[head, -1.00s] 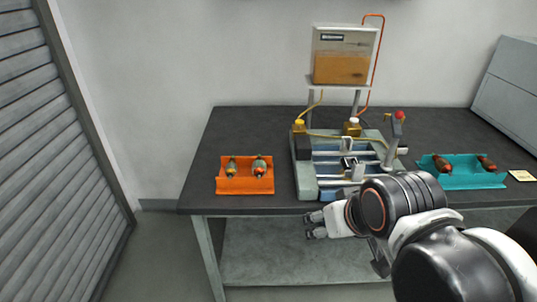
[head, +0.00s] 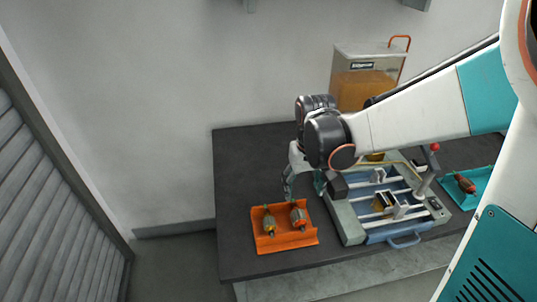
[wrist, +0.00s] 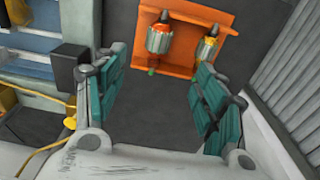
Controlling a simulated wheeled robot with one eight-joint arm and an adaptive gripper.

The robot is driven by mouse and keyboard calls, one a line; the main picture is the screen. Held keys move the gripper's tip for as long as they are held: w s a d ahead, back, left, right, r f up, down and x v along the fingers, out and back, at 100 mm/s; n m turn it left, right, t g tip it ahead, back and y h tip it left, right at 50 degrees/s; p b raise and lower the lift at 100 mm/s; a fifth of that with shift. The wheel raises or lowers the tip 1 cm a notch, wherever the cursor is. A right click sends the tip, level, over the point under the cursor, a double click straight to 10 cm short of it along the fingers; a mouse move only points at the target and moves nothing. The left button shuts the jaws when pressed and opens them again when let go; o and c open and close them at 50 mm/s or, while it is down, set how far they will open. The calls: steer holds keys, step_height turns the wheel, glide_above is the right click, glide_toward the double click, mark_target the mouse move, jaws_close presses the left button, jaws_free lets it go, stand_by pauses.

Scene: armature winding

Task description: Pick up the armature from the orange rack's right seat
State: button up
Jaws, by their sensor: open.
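The orange rack (head: 284,246) lies on the dark table and holds two armatures side by side. The armature in its right seat (head: 298,218) has a red end, a silvery middle and a green tip. In the wrist view this armature (wrist: 160,40) is the left one of the pair. The other armature (head: 269,223) has a yellow-orange end and sits in the left seat. My gripper (head: 304,185) is open and empty, behind the rack in the head view. In the wrist view its teal fingers (wrist: 163,68) are spread, with the rack beyond their tips.
The winding machine (head: 352,228) with its rails stands close to the rack's right. A teal rack (head: 476,195) with an armature (head: 463,182) is farther right, partly hidden by my arm. A box with orange contents (head: 362,82) rises behind. The table left of the orange rack is bare.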

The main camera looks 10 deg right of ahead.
mark_target(299, 212)
steer(key=shift+g, duration=0.3)
steer(key=f, duration=0.3)
steer(key=f+b, duration=0.1)
steer(key=f, duration=0.5)
steer(key=shift+w+f+b, duration=0.35)
steer(key=shift+f+b, duration=0.05)
steer(key=f, duration=0.1)
steer(key=f+b, duration=0.1)
steer(key=f, duration=0.3)
steer(key=shift+w+d+b, duration=0.1)
steer(key=shift+w+b, duration=0.2)
steer(key=shift+b, duration=0.1)
steer(key=shift+c, duration=0.6)
steer(key=c, duration=1.3)
